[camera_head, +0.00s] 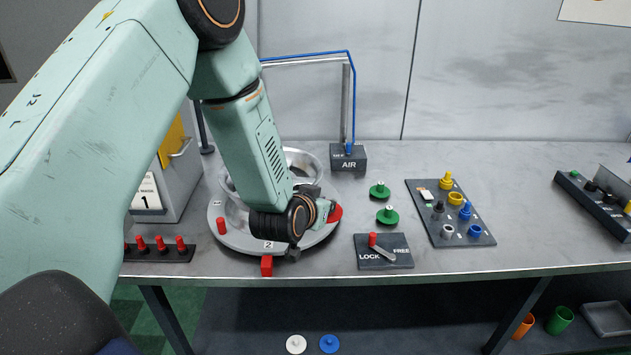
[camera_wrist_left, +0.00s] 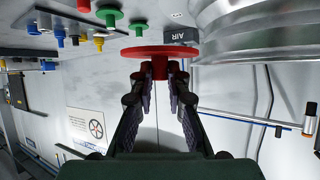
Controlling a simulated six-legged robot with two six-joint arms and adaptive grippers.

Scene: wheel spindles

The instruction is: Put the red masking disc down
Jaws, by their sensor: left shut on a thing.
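My left gripper (camera_head: 322,209) reaches down over the right side of the round grey turntable (camera_head: 232,238). It is shut on the red masking disc (camera_head: 336,214), mostly hidden behind the gripper there. In the left wrist view the red disc (camera_wrist_left: 150,52) is whole, with its stub between the two fingertips (camera_wrist_left: 160,76). The silver wheel (camera_head: 303,160) on the turntable is partly hidden by my arm; it shows close beside the disc in the left wrist view (camera_wrist_left: 250,32). I cannot tell whether the disc touches anything below. My right gripper is not in view.
Two green discs (camera_head: 388,215) lie right of the turntable, before the AIR block (camera_head: 349,158). A LOCK/FREE lever panel (camera_head: 384,252) is at the front edge. A dark board (camera_head: 450,212) holds coloured pegs and caps. Bare table lies farther right (camera_head: 530,225).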

